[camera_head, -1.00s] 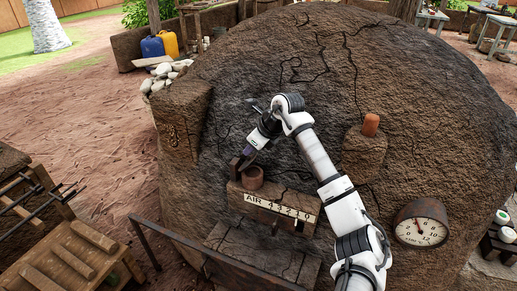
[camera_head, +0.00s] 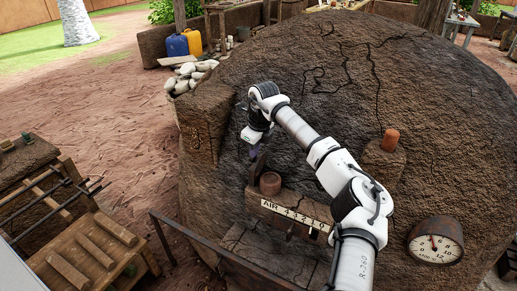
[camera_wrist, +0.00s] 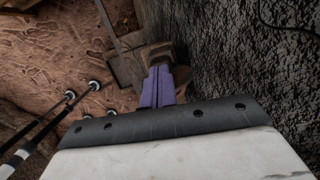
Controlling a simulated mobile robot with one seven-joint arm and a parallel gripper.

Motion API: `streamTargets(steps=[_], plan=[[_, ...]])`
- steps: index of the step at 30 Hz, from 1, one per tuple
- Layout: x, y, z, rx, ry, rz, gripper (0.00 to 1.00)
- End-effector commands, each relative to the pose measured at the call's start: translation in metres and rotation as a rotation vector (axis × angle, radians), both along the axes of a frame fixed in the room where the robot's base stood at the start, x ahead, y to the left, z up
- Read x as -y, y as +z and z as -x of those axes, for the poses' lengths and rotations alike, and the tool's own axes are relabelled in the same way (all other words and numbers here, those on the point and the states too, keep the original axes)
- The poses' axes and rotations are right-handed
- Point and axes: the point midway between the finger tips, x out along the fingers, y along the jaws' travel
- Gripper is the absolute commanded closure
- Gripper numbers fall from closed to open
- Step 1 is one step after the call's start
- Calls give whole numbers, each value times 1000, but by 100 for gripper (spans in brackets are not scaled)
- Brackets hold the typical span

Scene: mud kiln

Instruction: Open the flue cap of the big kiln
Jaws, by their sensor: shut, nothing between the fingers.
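The big kiln (camera_head: 330,100) is a large cracked mud dome. A short round clay pot-like stub (camera_head: 270,184) stands on its front ledge, with a dark upright flap (camera_head: 253,172) at its left; this may be the flue and its cap, but I cannot tell for sure. My gripper (camera_head: 255,154) points down just above the flap, its purple fingers shut and empty. In the wrist view the shut fingers (camera_wrist: 160,75) overlap a brown clay piece (camera_wrist: 155,52) behind their tips. I cannot tell whether they touch it.
An air scale (camera_head: 290,212) with small levers is below the stub. An orange plug (camera_head: 391,139) and a dial gauge (camera_head: 435,241) are to the right. A metal rail (camera_head: 205,248) runs in front. A wooden rack (camera_head: 90,250) stands at the left.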

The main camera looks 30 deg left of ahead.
Motion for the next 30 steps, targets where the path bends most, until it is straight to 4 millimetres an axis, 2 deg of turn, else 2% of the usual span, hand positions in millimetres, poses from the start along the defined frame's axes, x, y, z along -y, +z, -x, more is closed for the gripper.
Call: streamTargets(steps=[9, 30], plan=[[-11, -2, 0, 0, 0, 1, 100], [-13, 2, 0, 1, 1, -1, 100]])
